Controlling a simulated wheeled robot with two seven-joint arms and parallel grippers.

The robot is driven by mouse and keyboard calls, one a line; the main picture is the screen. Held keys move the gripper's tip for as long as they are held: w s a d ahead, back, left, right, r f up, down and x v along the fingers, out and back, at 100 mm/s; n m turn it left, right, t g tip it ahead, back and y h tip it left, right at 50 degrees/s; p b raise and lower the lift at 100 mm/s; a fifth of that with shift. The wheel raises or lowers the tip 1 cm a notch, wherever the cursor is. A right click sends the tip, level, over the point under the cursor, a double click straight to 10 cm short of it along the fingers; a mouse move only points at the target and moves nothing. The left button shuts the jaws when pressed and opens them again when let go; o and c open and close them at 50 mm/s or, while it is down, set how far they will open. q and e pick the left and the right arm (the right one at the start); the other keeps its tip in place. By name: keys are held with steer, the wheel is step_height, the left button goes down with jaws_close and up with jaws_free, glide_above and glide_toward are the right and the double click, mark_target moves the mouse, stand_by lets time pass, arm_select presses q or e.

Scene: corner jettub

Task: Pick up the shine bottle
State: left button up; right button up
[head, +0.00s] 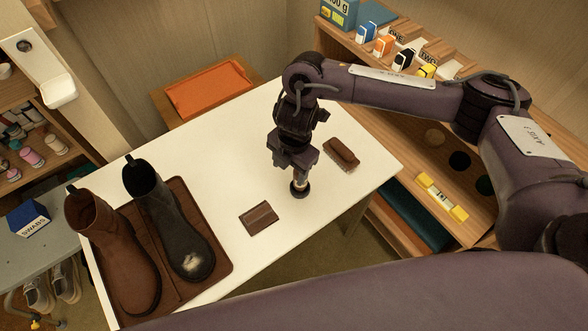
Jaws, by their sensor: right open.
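A small dark bottle with a pale gold band, the likely shine bottle (300,190), stands on the white table (225,145) near its middle. My right gripper (299,176) points down directly over it, with its fingers at the bottle's upper part. The gripper is open; the fingers hide the bottle's top, and I cannot tell whether they touch it. My left gripper is not in view.
A brown boot (115,255) and a black boot (172,225) stand on a brown mat (222,262) at the left. A brown flat block (259,218) and a brush (342,153) lie near the bottle. A wooden shelf (385,70) stands behind at right.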

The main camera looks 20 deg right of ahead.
steer(key=d, duration=0.2)
steer(key=w+d+h, duration=0.1)
steer(key=shift+d+r, duration=0.15)
steer(key=shift+r, duration=0.25)
steer(key=shift+s+f, duration=0.1)
steer(key=shift+f, duration=0.2)
step_height(320, 180, down, 7)
steer(key=shift+r+b, duration=0.1)
steer(key=shift+b, duration=1.15)
steer(key=c, duration=1.1)
step_height(320, 180, up, 10)
steer(key=p, duration=0.4)
steer(key=shift+r+p, duration=0.55)
steer(key=shift+r, duration=4.5)
